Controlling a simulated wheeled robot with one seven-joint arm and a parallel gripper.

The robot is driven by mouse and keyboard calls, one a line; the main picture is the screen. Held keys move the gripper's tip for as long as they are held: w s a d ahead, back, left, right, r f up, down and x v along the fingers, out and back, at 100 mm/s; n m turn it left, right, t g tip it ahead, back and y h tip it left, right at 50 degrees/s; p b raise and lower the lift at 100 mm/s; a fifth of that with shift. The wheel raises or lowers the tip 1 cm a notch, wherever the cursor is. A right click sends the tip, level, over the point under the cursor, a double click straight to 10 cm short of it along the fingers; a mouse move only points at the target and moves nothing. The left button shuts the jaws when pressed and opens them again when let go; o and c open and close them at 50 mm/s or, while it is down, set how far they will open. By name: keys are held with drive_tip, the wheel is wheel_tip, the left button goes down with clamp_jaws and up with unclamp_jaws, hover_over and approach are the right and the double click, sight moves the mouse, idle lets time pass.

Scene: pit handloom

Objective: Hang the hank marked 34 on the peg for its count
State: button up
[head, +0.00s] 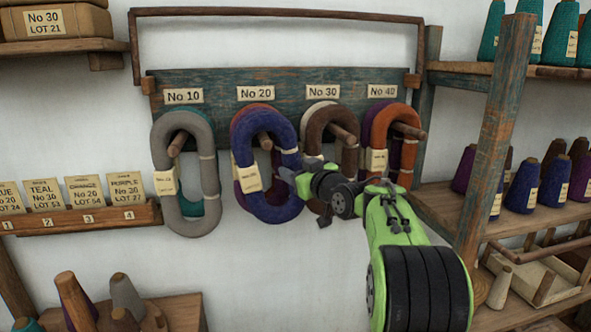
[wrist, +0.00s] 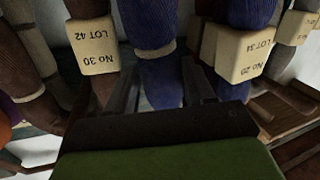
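A blue hank (head: 270,207) hangs at the No 20 place, in front of a reddish-purple hank (head: 237,190). Its tag (head: 248,179) is too small to read in the head view; the tag in the wrist view (wrist: 238,55) reads No 20, LOT 34, upside down. My gripper (head: 288,174) is at the right strand of the blue hank. In the wrist view its dark fingers (wrist: 162,92) stand either side of a blue strand (wrist: 161,77). Whether they press on it is unclear. The No 20 peg (head: 265,142) shows only slightly inside the loop.
Grey (head: 200,222), brown (head: 313,133) and orange (head: 402,116) hanks hang at No 10, No 30 and No 40. A brown hank's tag in the wrist view (wrist: 92,50) reads No 30, LOT 42. A post (head: 495,130) and cone shelves (head: 440,205) stand at right.

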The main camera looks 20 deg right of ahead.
drive_tip(key=o, duration=0.5)
drive_tip(key=shift+w+d+f, duration=0.15)
drive_tip(key=shift+d+f, duration=0.1)
drive_tip(key=shift+d, duration=0.3)
drive_tip(key=shift+c, duration=0.2)
drive_tip(key=shift+a+r, duration=0.1)
drive_tip(key=shift+a, duration=0.15)
drive_tip(key=shift+s, duration=0.25)
drive_tip(key=s+d+b, duration=0.1)
drive_tip(key=s+b, duration=0.4)
drive_tip(key=s, duration=1.1)
drive_tip(key=s+a+f+m+g, duration=0.1)
drive_tip(key=s+a+f+g, duration=0.3)
drive_tip(key=a, duration=0.3)
drive_tip(key=s+a+f+g, duration=0.2)
drive_tip(key=s+a+f, duration=0.2)
drive_tip(key=a+f, duration=0.25)
drive_tip(key=s+a+f+m+g, duration=0.1)
drive_tip(key=s+f+g, duration=0.2)
drive_tip(key=s+f, duration=0.2)
drive_tip(key=s+a+f+m+g+h, duration=0.1)
drive_tip(key=s+f, duration=0.5)
drive_tip(key=s, duration=0.6)
drive_tip(key=shift+a+f+g+h, duration=0.2)
drive_tip(key=shift+f+g+h, duration=0.1)
drive_tip(key=shift+g, duration=0.6)
